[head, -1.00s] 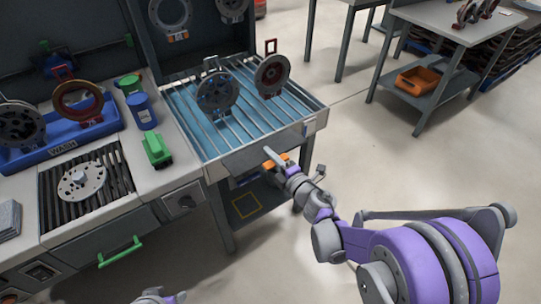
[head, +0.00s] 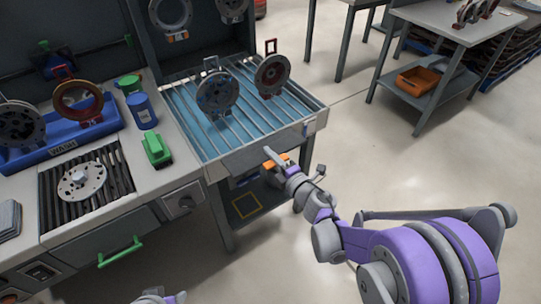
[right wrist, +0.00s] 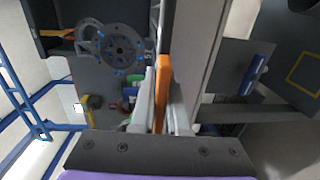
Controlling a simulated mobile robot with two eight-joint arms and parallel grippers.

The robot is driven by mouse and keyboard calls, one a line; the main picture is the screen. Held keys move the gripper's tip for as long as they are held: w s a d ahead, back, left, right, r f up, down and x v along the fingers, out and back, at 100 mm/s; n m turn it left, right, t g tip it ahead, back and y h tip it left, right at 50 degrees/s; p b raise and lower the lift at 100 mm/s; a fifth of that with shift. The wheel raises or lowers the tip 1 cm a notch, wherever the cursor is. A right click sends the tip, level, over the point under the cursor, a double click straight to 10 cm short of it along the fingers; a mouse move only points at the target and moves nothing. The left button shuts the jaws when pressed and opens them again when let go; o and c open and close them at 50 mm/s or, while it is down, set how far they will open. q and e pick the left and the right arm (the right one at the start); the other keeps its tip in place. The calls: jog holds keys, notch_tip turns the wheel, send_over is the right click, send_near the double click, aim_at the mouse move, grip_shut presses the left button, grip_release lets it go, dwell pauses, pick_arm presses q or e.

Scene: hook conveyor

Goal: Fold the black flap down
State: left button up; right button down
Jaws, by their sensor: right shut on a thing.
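The flap looks like the dark grey panel (head: 245,159) along the front edge of the blue slatted bed in the head view. It hangs close to the front of the bench; its exact angle is hard to tell. My right gripper (head: 274,157) is at this front edge, over an orange grip piece (head: 284,160). In the right wrist view, the orange piece (right wrist: 163,85) stands between the grey fingers (right wrist: 161,108), which are shut on it. My left gripper (head: 160,298) shows only in part at the bottom edge of the head view; its fingers cannot be made out.
Two round parts on hooks, one grey (head: 217,93) and one with a red holder (head: 271,75), stand over the slatted bed (head: 185,118). A green block (head: 156,151) and blue canister (head: 142,111) stand left. Open floor lies right.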

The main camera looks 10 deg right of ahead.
jog(key=shift+r, duration=0.1)
jog(key=shift+w+r, duration=0.15)
jog(key=shift+r, duration=0.3)
jog(key=c, duration=0.9)
grip_release()
jog(key=v, duration=1.1)
jog(key=shift+p, duration=0.3)
